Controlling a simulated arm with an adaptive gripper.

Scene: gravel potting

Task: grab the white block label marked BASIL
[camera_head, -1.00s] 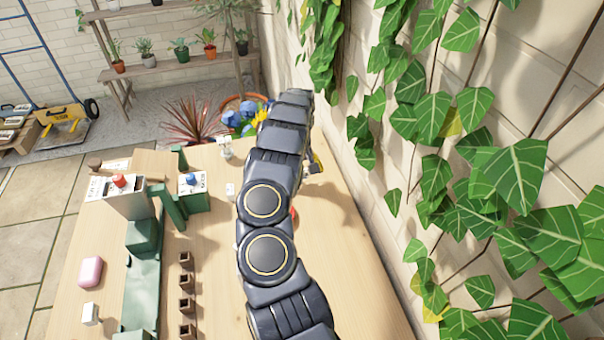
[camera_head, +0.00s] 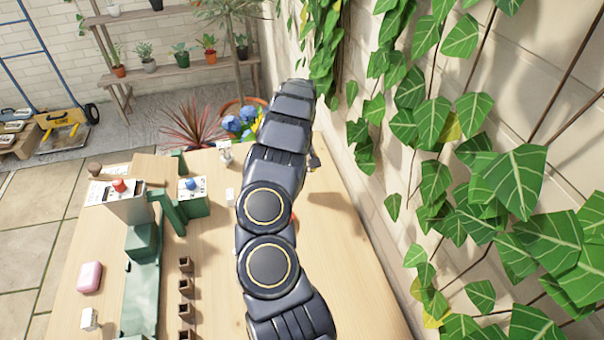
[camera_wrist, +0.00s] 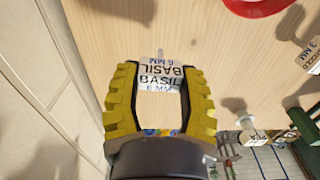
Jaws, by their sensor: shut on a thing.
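The white block label marked BASIL (camera_wrist: 160,78), with "6 MM" printed on it, sits between the fingertips in the wrist view. My gripper (camera_wrist: 160,72) has yellow ribbed fingers and is shut on the label, one finger on each side. The light wooden tabletop shows behind the label; I cannot tell how far above it the label is. In the head view my arm hides the label and most of the gripper.
In the wrist view, a red round rim (camera_wrist: 262,8) and a label marked 3 MM (camera_wrist: 309,54) lie at the upper right. In the head view, a green machine (camera_head: 143,270) and small brown pots (camera_head: 186,286) stand left of my arm. The ivy wall (camera_head: 400,200) is close on the right.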

